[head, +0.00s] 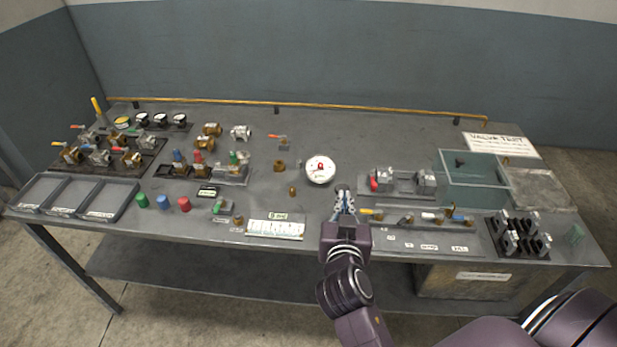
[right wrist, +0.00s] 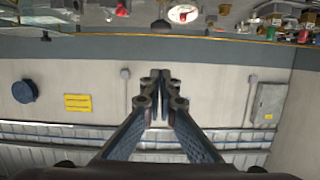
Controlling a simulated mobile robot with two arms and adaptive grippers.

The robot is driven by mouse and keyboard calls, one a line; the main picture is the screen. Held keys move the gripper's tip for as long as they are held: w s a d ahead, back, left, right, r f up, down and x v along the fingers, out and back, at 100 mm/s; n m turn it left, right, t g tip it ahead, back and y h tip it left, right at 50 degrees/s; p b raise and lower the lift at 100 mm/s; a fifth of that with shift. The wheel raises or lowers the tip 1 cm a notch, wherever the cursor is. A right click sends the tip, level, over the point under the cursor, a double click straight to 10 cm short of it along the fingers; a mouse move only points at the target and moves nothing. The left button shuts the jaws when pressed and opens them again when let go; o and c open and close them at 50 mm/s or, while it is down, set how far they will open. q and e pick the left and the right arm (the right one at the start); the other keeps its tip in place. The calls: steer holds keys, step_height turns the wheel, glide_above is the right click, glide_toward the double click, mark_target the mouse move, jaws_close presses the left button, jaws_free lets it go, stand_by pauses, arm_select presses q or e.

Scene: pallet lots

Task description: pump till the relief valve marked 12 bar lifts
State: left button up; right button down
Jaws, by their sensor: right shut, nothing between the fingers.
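A round white gauge (head: 320,175) with a red mark lies near the middle of the bench, and a white disc at the top of the right wrist view (right wrist: 183,14) looks like it. My right gripper (head: 344,190) is shut and empty, just right of and nearer than the gauge. Its closed fingers show in the right wrist view (right wrist: 160,76). A yellow upright handle (head: 97,106) stands at the back left; I cannot tell whether it is a pump handle. No 12 bar marking is readable on any valve. My left gripper is not in view.
Grey trays (head: 68,196) are at the left front, beside several valves on a dark board (head: 75,155). A clear tank (head: 472,180) and a dark rack of fittings (head: 520,238) stand at the right. A brass pipe (head: 300,106) runs along the back. The back middle is mostly free.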

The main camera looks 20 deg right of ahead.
steer(key=p, duration=0.4)
glide_above(343, 189)
steer(key=s, duration=0.2)
steer(key=f, duration=0.3)
steer(key=a+f, duration=0.1)
steer(key=f, duration=0.1)
steer(key=shift+w, duration=0.1)
steer(key=shift+a+f, duration=0.1)
steer(key=shift+f, duration=0.5)
step_height(343, 189, down, 4)
steer(key=b, duration=0.4)
steer(key=shift+r, duration=0.15)
